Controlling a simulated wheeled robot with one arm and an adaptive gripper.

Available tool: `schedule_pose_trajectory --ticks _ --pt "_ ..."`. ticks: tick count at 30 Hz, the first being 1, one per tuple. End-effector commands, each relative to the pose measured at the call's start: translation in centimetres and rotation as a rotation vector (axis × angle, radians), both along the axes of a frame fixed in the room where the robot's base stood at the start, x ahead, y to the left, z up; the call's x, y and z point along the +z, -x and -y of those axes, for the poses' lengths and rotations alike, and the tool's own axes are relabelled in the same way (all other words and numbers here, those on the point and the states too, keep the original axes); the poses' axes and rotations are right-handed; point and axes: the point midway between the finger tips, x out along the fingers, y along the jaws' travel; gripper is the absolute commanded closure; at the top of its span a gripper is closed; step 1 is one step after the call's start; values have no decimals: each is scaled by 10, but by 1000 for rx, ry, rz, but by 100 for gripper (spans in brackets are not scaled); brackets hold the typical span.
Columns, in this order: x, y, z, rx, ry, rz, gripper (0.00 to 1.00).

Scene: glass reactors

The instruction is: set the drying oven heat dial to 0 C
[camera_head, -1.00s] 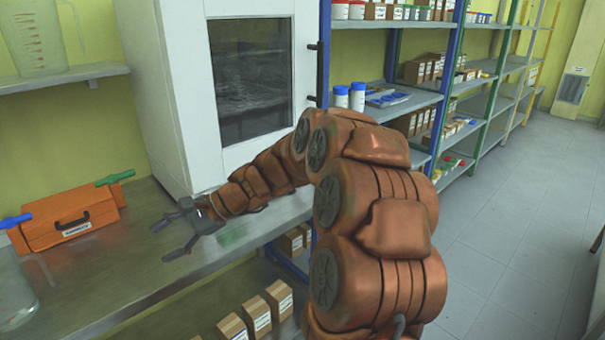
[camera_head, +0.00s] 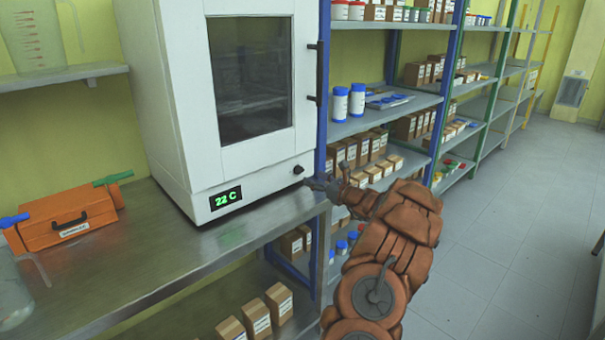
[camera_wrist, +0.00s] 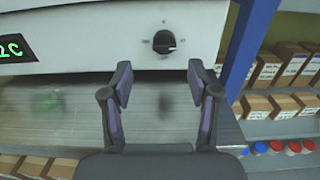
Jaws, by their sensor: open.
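The white drying oven (camera_head: 180,110) stands on the metal bench, its door closed. Its display (camera_head: 226,198) reads 22 C in green. The black heat dial (camera_head: 298,169) is at the lower right of the oven front. In the wrist view the dial (camera_wrist: 164,42) is a round black knob with a raised grip, just beyond and above the fingertips. My gripper (camera_head: 318,184) is close to the dial, a little below and to its right in the head view. In the wrist view my gripper (camera_wrist: 160,82) is open and empty, its fingers apart and not touching the dial.
The metal bench (camera_head: 150,250) runs under the oven. A blue shelf post (camera_wrist: 250,40) and shelves with boxes (camera_wrist: 290,65) stand close on the right. An orange toolbox (camera_head: 68,218) is at the left of the bench. The bench before the oven is clear.

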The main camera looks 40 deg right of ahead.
Motion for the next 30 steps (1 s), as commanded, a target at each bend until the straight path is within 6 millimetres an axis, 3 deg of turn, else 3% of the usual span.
schedule_pose_trajectory --ticks 5,18,30 --pt "-2 -7 7 -14 -7 1 40" --pt "0 -62 8 -13 -5 2 40" --pt "-1 -75 8 -12 -6 3 40"
